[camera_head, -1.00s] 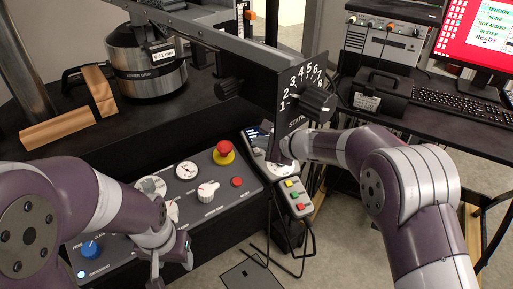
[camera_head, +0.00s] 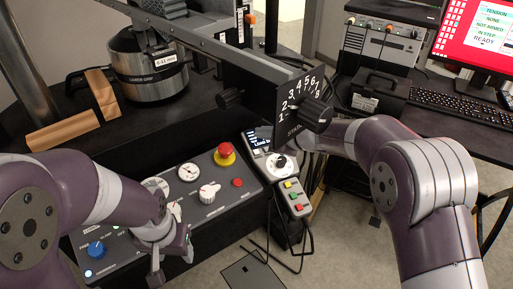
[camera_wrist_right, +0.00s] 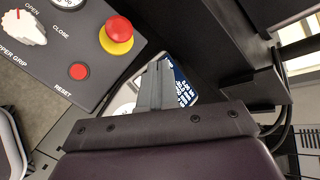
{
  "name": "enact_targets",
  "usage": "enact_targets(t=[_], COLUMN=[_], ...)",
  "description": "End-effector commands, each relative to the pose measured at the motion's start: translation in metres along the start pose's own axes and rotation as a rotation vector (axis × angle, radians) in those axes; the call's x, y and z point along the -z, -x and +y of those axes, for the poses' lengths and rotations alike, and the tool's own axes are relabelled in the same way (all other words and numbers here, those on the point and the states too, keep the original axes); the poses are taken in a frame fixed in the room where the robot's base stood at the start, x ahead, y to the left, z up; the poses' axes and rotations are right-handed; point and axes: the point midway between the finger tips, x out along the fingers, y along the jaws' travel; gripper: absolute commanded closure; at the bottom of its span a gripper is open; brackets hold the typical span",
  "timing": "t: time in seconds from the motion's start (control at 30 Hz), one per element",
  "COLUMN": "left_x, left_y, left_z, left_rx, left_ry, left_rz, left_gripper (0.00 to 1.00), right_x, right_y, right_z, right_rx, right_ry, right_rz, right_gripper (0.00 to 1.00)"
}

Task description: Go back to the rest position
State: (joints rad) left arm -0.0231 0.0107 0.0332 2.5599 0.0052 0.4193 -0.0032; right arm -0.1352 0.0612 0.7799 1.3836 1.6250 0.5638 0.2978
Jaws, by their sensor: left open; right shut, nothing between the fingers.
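My left gripper (camera_head: 157,268) hangs at the front edge of the sloped control panel (camera_head: 225,195), fingers pointing down, apart from the blue knob (camera_head: 96,249). My right arm (camera_head: 345,138) reaches in from the right, and its gripper is hidden behind the numbered plate (camera_head: 303,100) in the head view. In the right wrist view the right gripper (camera_wrist_right: 156,85) is shut and empty, its fingers in front of the handset, part of whose display (camera_wrist_right: 185,92) shows. The handset (camera_head: 282,180) shows its round knob and coloured buttons uncovered in the head view.
A long dark beam (camera_head: 210,45) with the numbered plate crosses close to my right wrist. A red emergency button (camera_head: 225,152) stands up from the panel. Black cables (camera_head: 300,250) hang below the handset. A desk with a keyboard (camera_head: 462,105) is at the right.

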Motion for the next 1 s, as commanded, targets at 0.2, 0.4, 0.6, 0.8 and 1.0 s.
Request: enact_targets(t=[0.2, 0.4, 0.6, 0.8, 1.0], left_x=[0.000, 0.000, 0.000, 0.000, 0.000], left_y=[-0.001, -0.001, -0.001, -0.001, -0.001], left_z=[0.000, 0.000, 0.000, 0.000, 0.000], left_rx=[0.000, 0.000, 0.000, 0.000, 0.000], left_ry=[0.000, 0.000, 0.000, 0.000, 0.000], left_rz=[0.000, 0.000, 0.000, 0.000, 0.000], left_gripper=[0.43, 0.43, 0.43, 0.43, 0.43], right_x=[0.001, 0.001, 0.001, 0.030, 0.078], right_y=[-0.001, -0.001, 0.000, 0.041, 0.137], right_z=[0.001, 0.001, 0.001, 0.067, 0.165], right_rx=[0.000, 0.000, -0.003, -0.261, -0.710], right_ry=[0.000, 0.000, 0.004, 0.347, 0.933], right_rz=[0.000, 0.000, 0.002, 0.116, 0.162], right_gripper=[1.00, 1.00, 1.00, 1.00, 1.00])
